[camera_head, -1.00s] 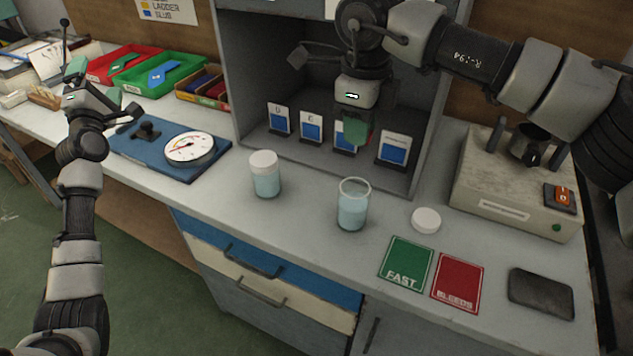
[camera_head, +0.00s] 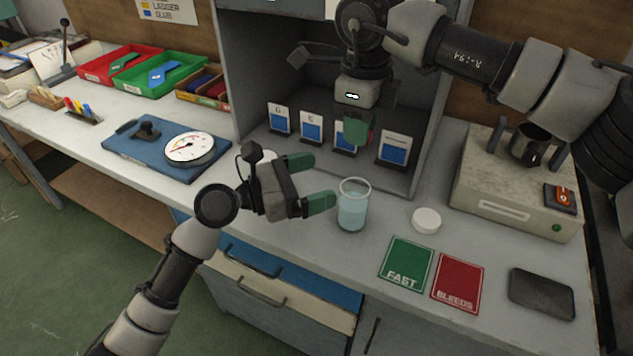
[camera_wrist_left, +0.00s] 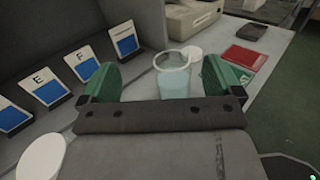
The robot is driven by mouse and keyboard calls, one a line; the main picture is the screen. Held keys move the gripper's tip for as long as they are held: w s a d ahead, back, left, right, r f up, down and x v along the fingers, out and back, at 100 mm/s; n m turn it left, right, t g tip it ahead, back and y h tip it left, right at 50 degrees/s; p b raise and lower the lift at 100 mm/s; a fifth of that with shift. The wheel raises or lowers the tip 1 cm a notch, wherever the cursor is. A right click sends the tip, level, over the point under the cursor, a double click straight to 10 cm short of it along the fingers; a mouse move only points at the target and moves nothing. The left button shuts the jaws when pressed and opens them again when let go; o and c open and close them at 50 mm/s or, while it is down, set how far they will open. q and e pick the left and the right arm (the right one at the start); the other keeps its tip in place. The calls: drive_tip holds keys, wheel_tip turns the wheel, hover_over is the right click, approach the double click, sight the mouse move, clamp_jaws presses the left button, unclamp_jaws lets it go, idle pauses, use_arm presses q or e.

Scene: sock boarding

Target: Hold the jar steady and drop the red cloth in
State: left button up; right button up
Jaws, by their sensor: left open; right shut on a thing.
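The open glass jar (camera_head: 352,208) of pale blue liquid stands upright on the bench. My left gripper (camera_head: 311,182) is open and empty, just left of the jar, its green fingers pointing towards it. In the left wrist view the jar (camera_wrist_left: 174,84) shows ahead, between the two spread fingers (camera_wrist_left: 160,80), with no contact that I can make out. My right gripper (camera_head: 357,128) is shut, higher up in front of the grey cabinet opening. The red cloth in it is mostly hidden by the green fingers.
A loose white lid (camera_head: 426,220) lies right of the jar. Green FAST (camera_head: 406,263) and red BLEEDS (camera_head: 457,283) cards lie in front. A white-capped jar (camera_wrist_left: 40,157) is close beside my left gripper. Lettered cards (camera_head: 311,127) stand in the cabinet.

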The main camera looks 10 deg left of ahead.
sight(339, 209)
use_arm(q)
drive_tip(key=shift+g, duration=0.3)
drive_tip(key=f, duration=0.8)
drive_tip(key=shift+s+d+f, duration=0.1)
drive_tip(key=shift+s+d, duration=0.3)
drive_tip(key=x, duration=0.7)
drive_tip(key=shift+w+d, duration=0.1)
drive_tip(key=shift+d, duration=0.1)
drive_tip(key=c, duration=1.1)
use_arm(e)
wheel_tip(339, 209, down, 9)
drive_tip(key=shift+r, duration=0.2)
